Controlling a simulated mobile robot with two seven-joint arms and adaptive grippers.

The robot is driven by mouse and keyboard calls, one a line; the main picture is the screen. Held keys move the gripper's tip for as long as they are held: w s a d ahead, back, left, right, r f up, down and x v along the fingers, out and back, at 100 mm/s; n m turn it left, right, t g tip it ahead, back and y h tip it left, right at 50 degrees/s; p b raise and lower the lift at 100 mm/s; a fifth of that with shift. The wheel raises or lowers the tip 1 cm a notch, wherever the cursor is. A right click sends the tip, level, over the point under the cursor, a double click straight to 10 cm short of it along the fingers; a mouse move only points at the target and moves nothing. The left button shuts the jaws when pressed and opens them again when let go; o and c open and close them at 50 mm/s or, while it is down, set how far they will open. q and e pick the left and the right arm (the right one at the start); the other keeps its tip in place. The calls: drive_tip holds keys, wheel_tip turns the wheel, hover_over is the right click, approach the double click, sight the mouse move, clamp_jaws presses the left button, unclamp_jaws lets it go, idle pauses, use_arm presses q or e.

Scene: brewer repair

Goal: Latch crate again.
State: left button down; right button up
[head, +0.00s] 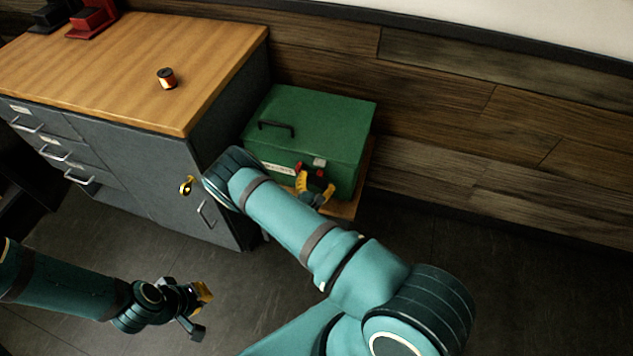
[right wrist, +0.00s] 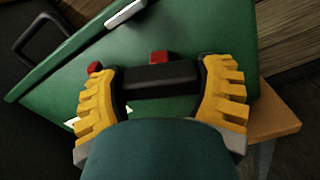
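The green crate (head: 318,125) stands with its lid down beside the grey cabinet. A pale catch (head: 319,162) shows on its front top edge; it also shows in the right wrist view (right wrist: 126,13). My right gripper (head: 314,188) is at the crate's front, just below this catch. In the right wrist view its yellow fingers (right wrist: 162,90) stand apart, with a black bar (right wrist: 160,80) spanning between them. Red parts (right wrist: 158,57) show just beyond the bar. Whether the fingers press on the bar is unclear. My left gripper (head: 197,309) is open and empty above the floor.
The crate rests on a low wooden stand (head: 346,207). The cabinet (head: 160,165) on the left has a wooden top (head: 120,60) with a small dark-and-orange can (head: 167,79) on it. A plank wall (head: 450,110) is behind. The floor in front is clear.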

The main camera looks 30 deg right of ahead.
idle(0.4)
drive_tip(key=m+p, duration=0.1)
drive_tip(key=m, duration=0.5)
drive_tip(key=shift+m+p, duration=0.3)
drive_tip(key=shift+p, duration=0.1)
drive_tip(key=m, duration=0.3)
drive_tip(key=shift+p, duration=0.4)
drive_tip(key=shift+m+p, duration=0.45)
drive_tip(key=shift+m, duration=1.65)
drive_tip(key=o, duration=1.3)
drive_tip(key=v, duration=1.2)
drive_tip(key=shift+s, duration=0.1)
